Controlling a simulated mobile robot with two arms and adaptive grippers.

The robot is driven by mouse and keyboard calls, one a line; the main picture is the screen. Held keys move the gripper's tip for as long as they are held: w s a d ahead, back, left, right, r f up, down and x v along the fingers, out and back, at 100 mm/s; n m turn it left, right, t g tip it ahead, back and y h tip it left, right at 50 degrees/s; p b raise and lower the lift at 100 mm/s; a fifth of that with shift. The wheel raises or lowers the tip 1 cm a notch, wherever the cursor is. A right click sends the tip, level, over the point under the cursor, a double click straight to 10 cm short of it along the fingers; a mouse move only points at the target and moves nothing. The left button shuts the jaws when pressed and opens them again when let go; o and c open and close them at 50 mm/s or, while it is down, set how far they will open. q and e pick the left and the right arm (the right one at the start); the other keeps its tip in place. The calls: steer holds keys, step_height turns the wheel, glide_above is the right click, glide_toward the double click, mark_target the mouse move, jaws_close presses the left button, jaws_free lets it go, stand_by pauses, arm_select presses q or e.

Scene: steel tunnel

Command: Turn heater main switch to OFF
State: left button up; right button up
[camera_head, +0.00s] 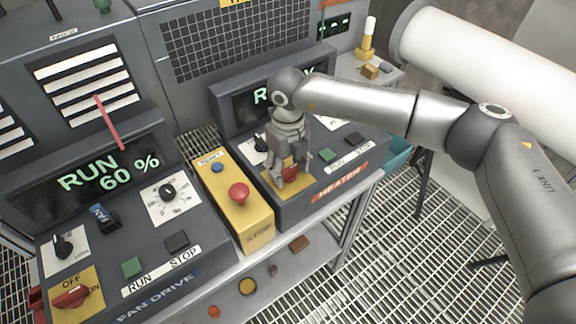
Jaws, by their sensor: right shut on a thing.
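The heater main switch (292,174) is a red rotary handle on a yellow plate (309,182), at the front left of the heater panel above the red HEATER label (341,181). My right arm comes in from the right, and my right gripper (289,180) points down over the plate, shut on the red handle. The fingers cover much of the handle and the plate's lettering, so I cannot tell which position it points to. The heater display (262,97) is lit green and partly hidden by my wrist. My left gripper is not in view.
Left of the heater panel stands a yellow box (258,232) with a red mushroom button (239,192) and a blue button (217,167). The fan drive panel (205,255) shows RUN 60 % and has its own red switch (71,297). A green button (326,155) lies right of my gripper.

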steer(key=shift+f+b, duration=0.1)
steer(key=shift+b, duration=0.35)
steer(key=n+b, duration=0.9)
steer(key=b, duration=0.3)
steer(key=shift+f+b, duration=0.1)
steer(key=shift+b, duration=0.3)
steer(key=n+b, duration=0.3)
steer(key=n, duration=0.1)
steer(key=shift+n, duration=0.3)
arm_select(q)
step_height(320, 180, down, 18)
steer(key=b, duration=0.1)
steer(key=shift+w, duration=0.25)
arm_select(e)
steer(key=shift+r+n, duration=0.15)
steer(key=shift+n, duration=0.95)
steer(key=shift+r+n, duration=0.15)
steer(key=shift+n, duration=0.95)
steer(key=o, duration=1)
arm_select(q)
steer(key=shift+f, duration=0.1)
arm_select(e)
steer(key=shift+r, duration=0.1)
